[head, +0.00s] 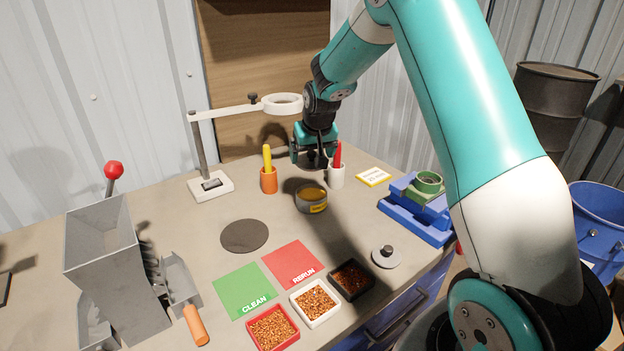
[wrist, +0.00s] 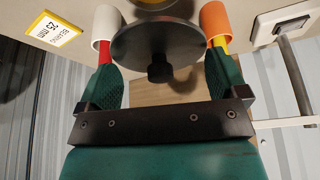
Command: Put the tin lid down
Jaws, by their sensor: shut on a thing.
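The tin lid (wrist: 135,44), a dark grey disc with a black knob, sits between the two teal fingers of my gripper (wrist: 160,65) in the wrist view. My gripper is shut on it, with the knob facing the wrist camera. In the head view my gripper (head: 314,158) is raised above the back of the bench, and the lid is hard to make out there.
Close by stand an orange holder (head: 269,182), a white holder (head: 336,178) and a magnifier stand (head: 211,187). A dark round mat (head: 244,236) lies bare. A grey knobbed disc (head: 386,260) lies beside the scrap trays. Green (head: 243,290) and red (head: 292,264) mats are empty.

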